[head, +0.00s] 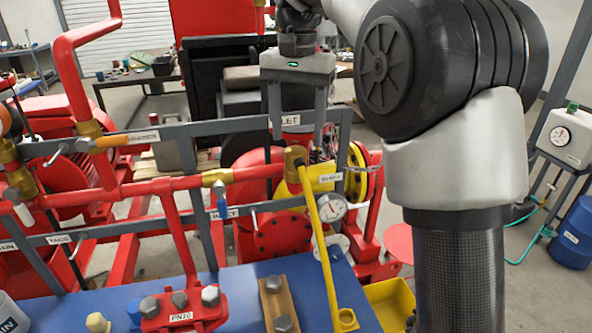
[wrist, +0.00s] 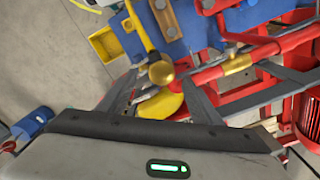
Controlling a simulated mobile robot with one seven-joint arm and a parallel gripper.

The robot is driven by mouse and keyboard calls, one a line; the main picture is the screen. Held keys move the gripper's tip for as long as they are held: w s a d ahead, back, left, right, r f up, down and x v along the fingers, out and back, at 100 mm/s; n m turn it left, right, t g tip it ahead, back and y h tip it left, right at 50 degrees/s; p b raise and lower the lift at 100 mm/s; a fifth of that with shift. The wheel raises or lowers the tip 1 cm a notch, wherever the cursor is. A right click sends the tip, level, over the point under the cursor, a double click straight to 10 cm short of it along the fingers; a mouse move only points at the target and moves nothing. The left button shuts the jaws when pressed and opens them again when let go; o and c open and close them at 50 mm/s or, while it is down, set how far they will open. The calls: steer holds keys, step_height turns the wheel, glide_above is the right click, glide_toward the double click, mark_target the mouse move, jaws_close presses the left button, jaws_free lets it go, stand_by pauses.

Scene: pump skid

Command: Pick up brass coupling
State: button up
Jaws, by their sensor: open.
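A brass fitting (head: 295,157) sits at the right end of the red horizontal pipe. I take it as the brass coupling, though other brass fittings show too. In the wrist view its rounded brass top (wrist: 161,73) lies between my fingertips. My gripper (head: 297,138) points down, open and empty, with its fingers on either side of and slightly above the fitting in the head view. I cannot tell the exact height gap. A yellow bar (head: 325,245) runs from beside the fitting down to the blue bench.
A second brass fitting (head: 217,176) sits on the red pipe (head: 160,187) to the left. A grey rail (head: 230,126) runs behind. A pressure gauge (head: 332,207) and yellow handwheel (head: 357,172) stand close right. The blue bench (head: 235,300) holds a red flange (head: 185,312) and a wooden block.

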mark_target(296, 149)
step_height(296, 149, down, 5)
steer(key=shift+a+f, duration=0.1)
steer(key=shift+w, duration=0.1)
steer(key=c, duration=1.3)
steer(key=shift+o, duration=0.2)
step_height(296, 149, up, 10)
steer(key=shift+r+p, duration=0.1)
steer(key=shift+p, duration=0.55)
